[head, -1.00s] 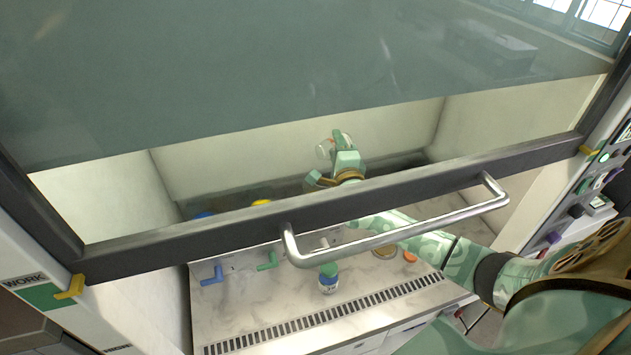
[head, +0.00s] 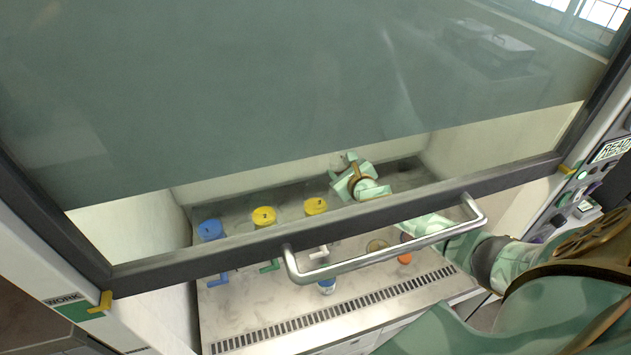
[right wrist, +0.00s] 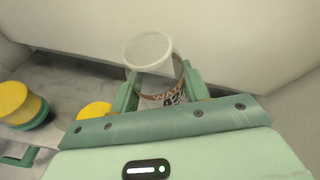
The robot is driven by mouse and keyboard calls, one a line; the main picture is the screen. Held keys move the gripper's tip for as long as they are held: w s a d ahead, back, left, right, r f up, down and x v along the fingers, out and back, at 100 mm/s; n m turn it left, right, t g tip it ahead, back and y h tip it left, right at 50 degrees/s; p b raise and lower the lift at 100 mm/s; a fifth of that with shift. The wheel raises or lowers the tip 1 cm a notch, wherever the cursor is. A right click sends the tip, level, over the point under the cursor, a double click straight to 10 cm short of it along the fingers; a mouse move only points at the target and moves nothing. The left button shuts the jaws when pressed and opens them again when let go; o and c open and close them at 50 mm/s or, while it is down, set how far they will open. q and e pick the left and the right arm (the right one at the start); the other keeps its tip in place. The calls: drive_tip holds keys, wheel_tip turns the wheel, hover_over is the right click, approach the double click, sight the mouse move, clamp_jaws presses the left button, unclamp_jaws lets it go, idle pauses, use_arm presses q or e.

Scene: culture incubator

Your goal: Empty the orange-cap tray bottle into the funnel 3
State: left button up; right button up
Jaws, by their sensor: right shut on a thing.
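My right gripper (head: 350,165) is inside the cabinet, to the right of and beyond the yellow funnel 3 (head: 316,206). It is shut on a clear bottle with a printed label, seen in the right wrist view (right wrist: 165,97). The bottle's round mouth shows uncapped. I cannot tell how much liquid is in it, and the bottle is hardly visible in the head view. An orange cap (head: 405,258) lies on the work surface at the right. Two yellow tops show at the left of the right wrist view. My left gripper is not in view.
A yellow funnel 2 (head: 264,216) and a blue-topped one (head: 211,230) stand left of funnel 3. The glass sash (head: 300,110) and its metal handle (head: 385,250) cross in front. A small bottle (head: 327,287) stands near the front grille.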

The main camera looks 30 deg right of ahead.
wheel_tip(320, 180, down, 6)
drive_tip(key=d+m+y+b, duration=0.2)
drive_tip(key=b, duration=0.1)
drive_tip(key=shift+m+y, duration=0.3)
drive_tip(key=shift+m, duration=0.3)
wheel_tip(320, 180, up, 6)
drive_tip(key=p, duration=0.5)
drive_tip(key=shift+d+f, duration=0.15)
drive_tip(key=shift+f, duration=0.2)
